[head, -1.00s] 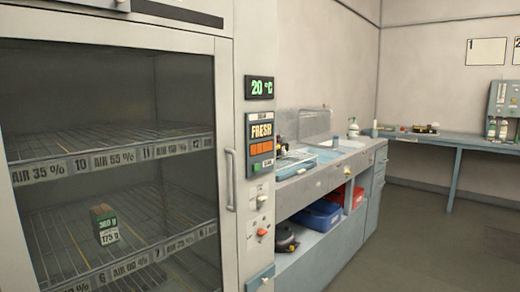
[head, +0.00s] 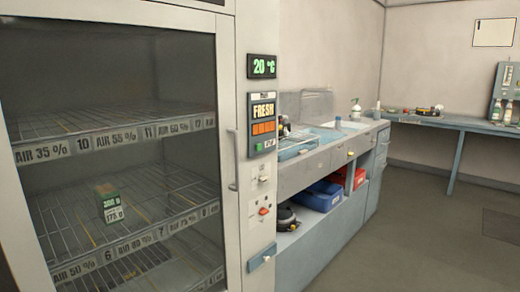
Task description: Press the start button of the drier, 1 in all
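The drier (head: 229,60) is a tall pale cabinet on the left with a glass door (head: 130,90), which is shut. Its right-hand post carries a green "20 °C" display (head: 262,67) and a dark panel (head: 262,124) reading "FRESH" with orange blocks. A small green button (head: 270,143) and a small dark round one sit at the panel's bottom; the lettering is too small to read. Lower down are a pale switch (head: 263,179), a red knob (head: 263,211) and a blue handle (head: 262,256). A green and white box stands on a wire shelf inside. My gripper is not in view.
A grey counter (head: 300,178) with a sink stands right of the drier, with blue (head: 316,196) and red bins on its lower shelf. A blue side bench (head: 455,124) lies at the far right. The grey floor (head: 420,225) in front is clear.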

